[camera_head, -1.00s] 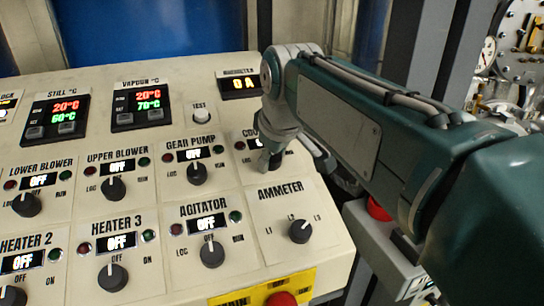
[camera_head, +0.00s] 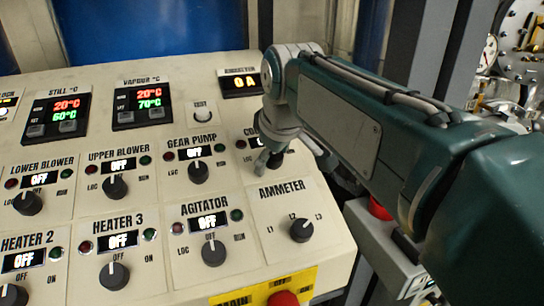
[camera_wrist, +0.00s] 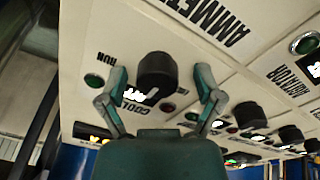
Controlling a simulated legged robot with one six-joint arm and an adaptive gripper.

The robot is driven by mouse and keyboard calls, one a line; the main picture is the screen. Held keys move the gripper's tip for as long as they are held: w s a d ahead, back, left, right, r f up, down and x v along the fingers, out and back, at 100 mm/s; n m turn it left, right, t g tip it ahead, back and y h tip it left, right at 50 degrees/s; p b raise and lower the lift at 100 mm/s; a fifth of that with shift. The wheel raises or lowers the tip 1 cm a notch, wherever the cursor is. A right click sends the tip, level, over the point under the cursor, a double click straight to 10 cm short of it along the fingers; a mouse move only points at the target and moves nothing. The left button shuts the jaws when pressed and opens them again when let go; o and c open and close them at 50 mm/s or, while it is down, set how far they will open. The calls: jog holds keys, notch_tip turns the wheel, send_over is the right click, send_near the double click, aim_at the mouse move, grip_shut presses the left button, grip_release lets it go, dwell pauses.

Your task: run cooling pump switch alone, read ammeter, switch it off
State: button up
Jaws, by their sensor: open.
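The cooling pump switch is a black rotary knob (camera_wrist: 157,75) in the wrist view, with its label partly covered. My gripper (camera_wrist: 160,88) is open, with one finger on each side of this knob and visible gaps between. In the head view my gripper (camera_head: 270,161) hides most of the knob and its label, so its setting cannot be read there. The ammeter display (camera_head: 241,84) at the top of the panel reads 0 A. The ammeter selector knob (camera_head: 302,230) stands below the cooling pump switch, by the marks L1, L2 and L3.
The gear pump knob (camera_head: 198,172) is just left of my gripper, and the agitator knob (camera_head: 214,252) is lower left; both displays read OFF. A red button (camera_head: 284,299) on a yellow plate sits at the panel's front edge. A dark post (camera_head: 418,50) stands behind my arm.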

jog(key=v, duration=1.1)
jog(key=shift+s+r, duration=0.2)
jog(key=shift+r, duration=0.15)
